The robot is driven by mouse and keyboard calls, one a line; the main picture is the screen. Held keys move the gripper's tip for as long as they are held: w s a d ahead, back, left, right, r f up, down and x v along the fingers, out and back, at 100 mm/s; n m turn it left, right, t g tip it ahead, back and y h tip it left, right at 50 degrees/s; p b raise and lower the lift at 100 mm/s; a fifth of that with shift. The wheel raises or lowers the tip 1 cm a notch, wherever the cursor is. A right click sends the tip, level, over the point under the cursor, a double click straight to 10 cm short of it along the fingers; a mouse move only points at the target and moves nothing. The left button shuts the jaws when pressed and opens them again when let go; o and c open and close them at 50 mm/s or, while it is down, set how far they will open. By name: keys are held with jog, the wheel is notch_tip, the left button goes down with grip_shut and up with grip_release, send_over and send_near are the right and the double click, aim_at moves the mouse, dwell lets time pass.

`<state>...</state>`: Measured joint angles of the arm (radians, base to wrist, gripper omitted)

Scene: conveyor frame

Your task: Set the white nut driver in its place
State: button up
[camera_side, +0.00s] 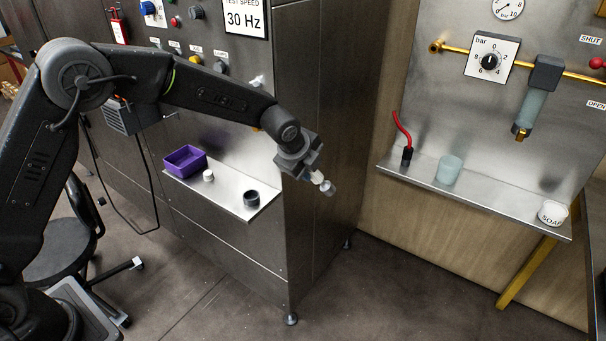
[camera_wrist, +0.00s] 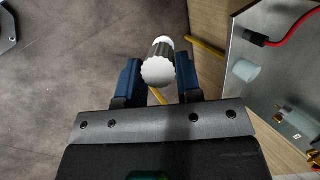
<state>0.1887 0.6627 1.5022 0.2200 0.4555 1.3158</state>
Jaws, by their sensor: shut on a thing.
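My gripper (camera_side: 312,174) hangs in the air just right of the left cabinet's front corner, clear of both shelves. In the wrist view my gripper (camera_wrist: 158,82) has its two blue fingers on either side of the white nut driver (camera_wrist: 158,71). The driver shows a round, ridged white end toward the camera, a dark ribbed part behind it and white beyond. In the side view the driver (camera_side: 328,188) is small and sticks out beyond the fingers, down to the right. Its contact with the fingers is hard to see. I cannot tell which spot is its place.
The left shelf (camera_side: 225,190) bears a purple bin (camera_side: 183,168), a small white piece (camera_side: 208,176) and a dark round holder (camera_side: 251,198). Open floor lies below.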

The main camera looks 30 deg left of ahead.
jog(key=s+d+r+g+y, duration=0.1)
jog(key=s+r+g+y, duration=0.2)
jog(key=r, duration=0.7)
jog(key=s+a+f+g, duration=0.1)
jog(key=a+f, duration=0.1)
jog(key=a, duration=0.5)
jog(key=s+a+f+n+g+y, duration=0.1)
jog(key=s+a+f+g, duration=0.1)
jog(key=a, duration=0.4)
jog(key=shift+a+y, duration=0.3)
jog(key=shift+a, duration=0.05)
jog(key=shift+f, duration=0.1)
jog(key=shift+f, duration=2.2)
jog(key=shift+f, duration=0.35)
jog(key=shift+f, duration=0.4)
jog(key=shift+f, duration=0.3)
